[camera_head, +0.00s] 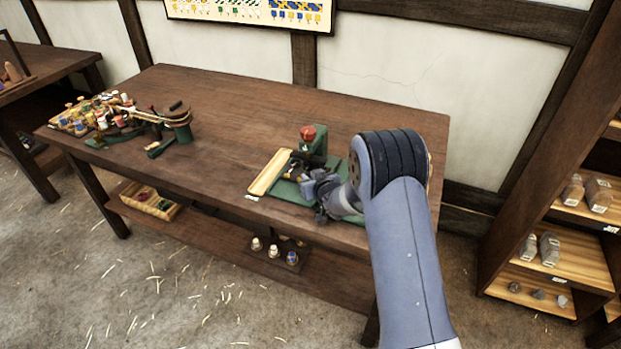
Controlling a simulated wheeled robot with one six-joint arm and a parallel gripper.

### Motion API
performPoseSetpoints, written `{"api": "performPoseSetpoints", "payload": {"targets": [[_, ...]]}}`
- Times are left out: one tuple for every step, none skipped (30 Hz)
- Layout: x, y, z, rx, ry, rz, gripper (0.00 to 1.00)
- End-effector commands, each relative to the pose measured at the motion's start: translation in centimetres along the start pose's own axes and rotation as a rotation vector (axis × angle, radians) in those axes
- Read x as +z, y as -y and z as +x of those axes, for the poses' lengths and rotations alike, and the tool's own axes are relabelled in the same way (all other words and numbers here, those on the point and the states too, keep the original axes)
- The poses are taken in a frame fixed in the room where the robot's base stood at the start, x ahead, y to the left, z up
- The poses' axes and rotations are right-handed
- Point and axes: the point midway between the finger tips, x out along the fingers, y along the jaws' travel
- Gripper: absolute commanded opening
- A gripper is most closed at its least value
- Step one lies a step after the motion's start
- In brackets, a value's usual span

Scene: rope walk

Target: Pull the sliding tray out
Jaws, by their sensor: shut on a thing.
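A green device (285,190) with a pale wooden strip (269,172) along its left side sits at the right part of the long brown table. My gripper (303,174) reaches in low over the device from the right and is shut on what seems to be the tray's grip. The fingertips are small and dark, so the exact contact is hard to see.
The brown table (225,110) is bare in its middle. A green drum (178,124) and a board of coloured bobbins (92,112) stand at its left. A lower shelf (215,238) holds a small box and several small items. A wooden shelf rack (560,230) stands at the right.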

Motion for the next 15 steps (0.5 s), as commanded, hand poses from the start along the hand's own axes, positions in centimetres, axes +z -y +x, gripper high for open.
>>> {"api": "performPoseSetpoints", "payload": {"targets": [[0.0, 0.0, 0.0, 0.000, 0.000, 0.000, 0.00], [0.0, 0.0, 0.0, 0.000, 0.000, 0.000, 0.00], [0.0, 0.0, 0.0, 0.000, 0.000, 0.000, 0.00], [0.0, 0.0, 0.0, 0.000, 0.000, 0.000, 0.00], [0.0, 0.0, 0.0, 0.000, 0.000, 0.000, 0.00], [0.0, 0.0, 0.0, 0.000, 0.000, 0.000, 0.00], [0.0, 0.0, 0.0, 0.000, 0.000, 0.000, 0.00], [0.0, 0.0, 0.0, 0.000, 0.000, 0.000, 0.00], [0.0, 0.0, 0.0, 0.000, 0.000, 0.000, 0.00], [0.0, 0.1, 0.0, 0.000, 0.000, 0.000, 0.00], [0.1, 0.1, -0.1, 0.000, 0.000, 0.000, 0.00], [0.2, 0.3, -0.2, -0.001, 0.000, 0.000, 0.00], [0.4, 0.5, -0.3, -0.001, 0.000, 0.000, 0.00], [0.5, 0.8, -0.5, -0.001, -0.001, 0.000, 0.00], [0.7, 1.2, -0.8, -0.002, -0.001, 0.000, 0.00]]}}
